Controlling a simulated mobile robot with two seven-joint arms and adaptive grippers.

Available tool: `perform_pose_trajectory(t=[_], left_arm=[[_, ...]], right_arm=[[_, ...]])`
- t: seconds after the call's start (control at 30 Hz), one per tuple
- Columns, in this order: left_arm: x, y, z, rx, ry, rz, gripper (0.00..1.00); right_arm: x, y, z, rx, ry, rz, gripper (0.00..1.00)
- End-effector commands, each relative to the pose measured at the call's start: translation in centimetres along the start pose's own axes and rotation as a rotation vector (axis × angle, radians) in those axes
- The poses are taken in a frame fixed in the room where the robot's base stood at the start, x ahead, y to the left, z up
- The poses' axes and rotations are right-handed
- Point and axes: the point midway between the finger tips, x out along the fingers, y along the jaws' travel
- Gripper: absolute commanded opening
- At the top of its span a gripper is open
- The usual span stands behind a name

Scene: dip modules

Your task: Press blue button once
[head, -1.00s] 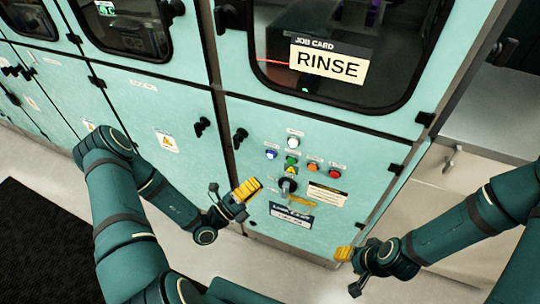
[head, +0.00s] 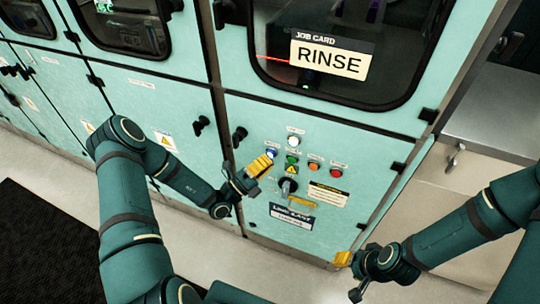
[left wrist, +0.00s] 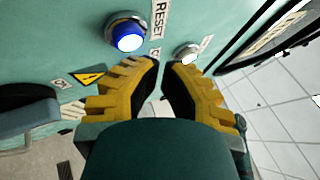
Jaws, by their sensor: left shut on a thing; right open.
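The blue button (head: 271,153) is at the upper left of the button group on the pale green cabinet's lower panel. In the left wrist view the blue button (left wrist: 128,36) is a lit dome in a metal ring, beside a RESET label. My left gripper (head: 263,162), with yellow ribbed fingers, is just below the button. In the left wrist view its fingertips (left wrist: 162,72) are close together, below and right of the button, with a visible gap to it. I see nothing held between them. My right gripper (head: 345,260) is open and empty near the cabinet's lower right edge.
White (head: 294,141), green (head: 292,160), orange (head: 314,166) and red (head: 336,173) buttons sit close by. A rotary knob (head: 288,186) is below them. A RINSE card (head: 329,60) is on the window above. Black door handles (head: 239,135) stick out to the left.

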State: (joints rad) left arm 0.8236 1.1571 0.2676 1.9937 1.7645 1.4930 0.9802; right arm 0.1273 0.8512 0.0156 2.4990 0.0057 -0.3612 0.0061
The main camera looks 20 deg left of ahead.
Motion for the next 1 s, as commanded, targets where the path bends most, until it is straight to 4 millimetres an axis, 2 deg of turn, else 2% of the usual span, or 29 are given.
perform_pose_trajectory(t=[0.27, 0.3, 0.33, 1.0], left_arm=[[0.11, 0.04, 0.04, 0.0, 0.0, 0.0, 0.0], [0.11, 0.04, 0.03, 0.0, 0.0, 0.0, 0.05], [0.11, 0.04, 0.03, 0.0, 0.0, 0.0, 0.0], [0.09, 0.04, 0.02, 0.0, 0.0, 0.0, 0.0]], right_arm=[[0.0, 0.0, 0.01, 0.0, 0.0, 0.0, 0.47], [0.0, 0.0, 0.01, 0.0, 0.0, 0.0, 0.47], [0.0, 0.0, 0.01, 0.0, 0.0, 0.0, 0.47], [0.01, 0.0, -0.01, 0.0, 0.0, 0.0, 0.47]])
